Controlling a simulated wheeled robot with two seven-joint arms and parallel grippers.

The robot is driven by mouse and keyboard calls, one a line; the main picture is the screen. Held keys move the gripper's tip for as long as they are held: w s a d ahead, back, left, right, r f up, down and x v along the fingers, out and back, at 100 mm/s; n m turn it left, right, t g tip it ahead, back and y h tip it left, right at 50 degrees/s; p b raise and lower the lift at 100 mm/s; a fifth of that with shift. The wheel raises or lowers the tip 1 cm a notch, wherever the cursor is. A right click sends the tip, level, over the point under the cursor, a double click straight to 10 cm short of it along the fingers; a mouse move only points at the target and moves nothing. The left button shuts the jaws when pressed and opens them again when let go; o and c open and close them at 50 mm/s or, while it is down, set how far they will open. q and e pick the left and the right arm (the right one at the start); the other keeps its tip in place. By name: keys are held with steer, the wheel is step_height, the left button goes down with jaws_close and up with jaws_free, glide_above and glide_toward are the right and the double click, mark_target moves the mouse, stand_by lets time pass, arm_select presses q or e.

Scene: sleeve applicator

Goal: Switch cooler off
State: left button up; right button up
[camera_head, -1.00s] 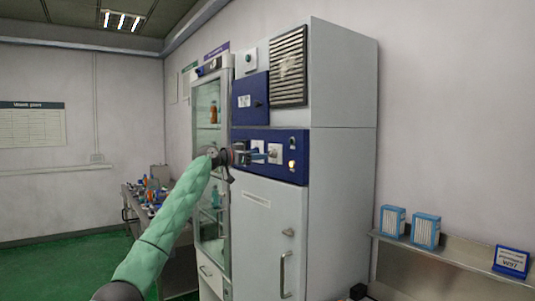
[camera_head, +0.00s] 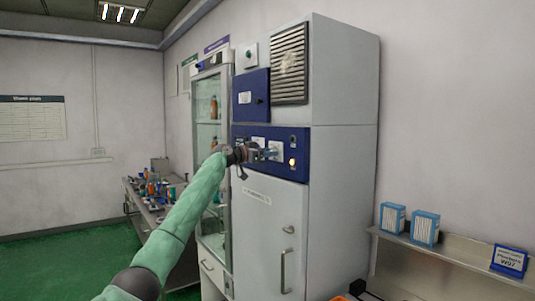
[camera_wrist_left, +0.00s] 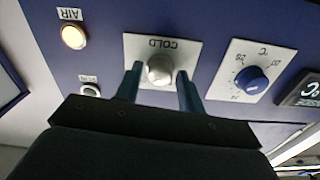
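The cooler is a tall grey cabinet (camera_head: 340,160) with a blue control panel (camera_head: 240,134). In the left wrist view the panel appears upside down, with a metal knob (camera_wrist_left: 160,70) on a white plate marked COLD (camera_wrist_left: 190,48). My left gripper (camera_head: 272,153) is at the panel. In the left wrist view its two fingers (camera_wrist_left: 159,78) are apart, one on each side of the COLD knob, with small gaps seeming to show. Whether a finger touches the knob I cannot tell. My right gripper is not in view.
Beside the COLD plate are a blue temperature dial (camera_wrist_left: 252,80), a lit lamp marked AIR (camera_wrist_left: 74,37), a small green button (camera_wrist_left: 90,91) and a dark display (camera_wrist_left: 300,92). A glass-door cabinet (camera_head: 208,110) stands left. A metal shelf (camera_head: 450,254) with blue-white boxes (camera_head: 425,228) is right.

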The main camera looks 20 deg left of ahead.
arm_select(q)
steer(key=c, duration=0.6)
